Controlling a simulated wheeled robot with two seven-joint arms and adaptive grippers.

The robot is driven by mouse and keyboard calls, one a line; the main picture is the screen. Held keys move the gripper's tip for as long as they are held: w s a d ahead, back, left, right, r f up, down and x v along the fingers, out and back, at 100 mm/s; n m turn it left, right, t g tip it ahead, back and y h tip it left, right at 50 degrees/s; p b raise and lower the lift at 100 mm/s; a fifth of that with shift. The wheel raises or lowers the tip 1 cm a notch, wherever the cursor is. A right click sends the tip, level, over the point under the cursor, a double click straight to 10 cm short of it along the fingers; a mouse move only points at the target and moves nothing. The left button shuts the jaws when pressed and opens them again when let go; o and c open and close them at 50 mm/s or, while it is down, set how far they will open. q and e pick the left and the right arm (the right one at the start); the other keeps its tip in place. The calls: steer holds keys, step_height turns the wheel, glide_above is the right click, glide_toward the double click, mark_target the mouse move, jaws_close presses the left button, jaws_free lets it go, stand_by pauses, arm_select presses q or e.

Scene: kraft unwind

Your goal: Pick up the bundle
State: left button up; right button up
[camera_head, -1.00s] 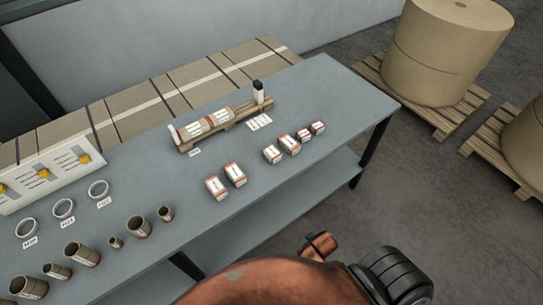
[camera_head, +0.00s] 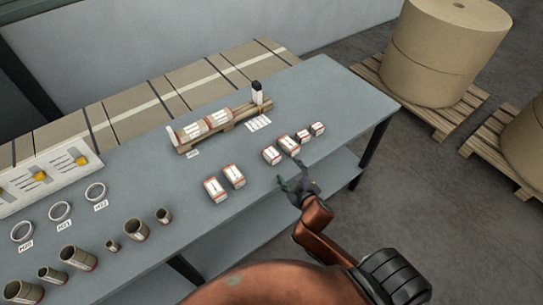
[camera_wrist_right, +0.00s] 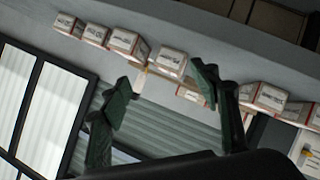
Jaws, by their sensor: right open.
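Several small white-and-red labelled bundles stand along the front edge of the grey table. In the head view one pair, a left bundle (camera_head: 215,189) and its neighbour (camera_head: 234,175), is nearer, and a row with another bundle (camera_head: 271,155) is to the right. I cannot tell which one the task means. My right gripper (camera_head: 293,180) is open and empty by the table's front edge, just in front of that row, apart from the bundles. In the right wrist view its two fingers (camera_wrist_right: 165,95) are spread, with a bundle (camera_wrist_right: 172,62) beyond them. My left gripper is not in view.
A wooden rack (camera_head: 185,147) holding labelled rolls stands at the table's back. Brown tubes (camera_head: 136,229) and white rings (camera_head: 60,211) lie to the left. The table's right end (camera_head: 340,90) is clear. Large paper rolls (camera_head: 435,50) stand on pallets at right.

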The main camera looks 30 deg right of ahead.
steer(key=w+a+r+n+t+y, duration=0.3)
steer(key=w+a+r+n+y, duration=0.15)
steer(key=a+r+n, duration=0.35)
steer(key=w+a+r+n+t+y, duration=0.35)
steer(key=w+a+r, duration=0.2)
steer(key=r, duration=0.45)
steer(key=s+a+n+g+y, duration=0.2)
steer(key=a+n+g+y, duration=0.3)
steer(key=a+n+y, duration=0.45)
steer(key=n+g+h, duration=1)
steer(key=n+h, duration=0.1)
steer(key=h, duration=0.3)
glide_toward(273, 154)
step_height(273, 154, down, 3)
steer(key=shift+w+d+f, duration=0.2)
steer(key=shift+d+f, duration=0.05)
steer(key=shift+f, duration=0.05)
steer(key=shift+y, duration=0.25)
steer(key=x, duration=0.7)
steer(key=shift+w+a+r, duration=0.15)
steer(key=shift+w+r, duration=0.05)
steer(key=shift+w, duration=0.2)
steer(key=shift+t, duration=0.25)
